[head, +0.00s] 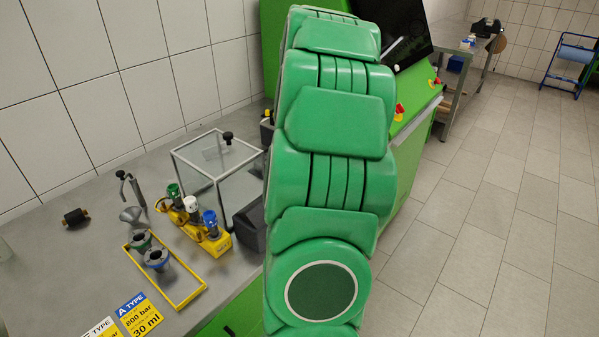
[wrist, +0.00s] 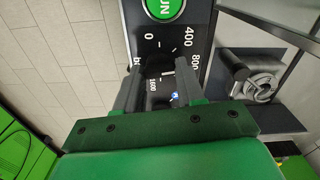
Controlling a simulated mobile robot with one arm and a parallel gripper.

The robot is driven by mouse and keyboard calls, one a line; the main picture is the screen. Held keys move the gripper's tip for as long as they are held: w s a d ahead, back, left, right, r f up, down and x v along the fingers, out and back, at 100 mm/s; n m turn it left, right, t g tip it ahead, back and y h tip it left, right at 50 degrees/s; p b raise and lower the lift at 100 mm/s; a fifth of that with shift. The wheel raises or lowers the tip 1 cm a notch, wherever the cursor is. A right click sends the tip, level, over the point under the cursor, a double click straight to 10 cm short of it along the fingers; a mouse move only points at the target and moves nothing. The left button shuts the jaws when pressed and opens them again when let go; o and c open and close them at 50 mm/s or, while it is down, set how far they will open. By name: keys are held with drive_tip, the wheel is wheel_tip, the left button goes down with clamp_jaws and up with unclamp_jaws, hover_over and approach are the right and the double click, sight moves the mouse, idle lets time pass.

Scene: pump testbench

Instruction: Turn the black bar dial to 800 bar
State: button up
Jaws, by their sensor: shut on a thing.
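In the wrist view my gripper (wrist: 160,88) is shut on the black bar dial (wrist: 160,76), with a dark grey finger on either side of it. The dial sits on a black panel with white markings 0, 400, 800 and 1600 around it. In the head view my green arm hides the gripper and dial.
A glass box (head: 215,165) and a yellow rack with funnels (head: 185,290) stand on the grey bench. A blue and yellow card (head: 138,314) reads A TYPE, 800 bar, 30 ml. The tiled floor at right is clear.

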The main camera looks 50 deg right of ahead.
drive_tip(key=shift+m, duration=0.7)
drive_tip(key=o, duration=1)
drive_tip(key=shift+o, duration=0.2)
drive_tip(key=shift+r, duration=0.1)
wheel_tip(320, 180, up, 7)
drive_tip(key=shift+r, duration=0.3)
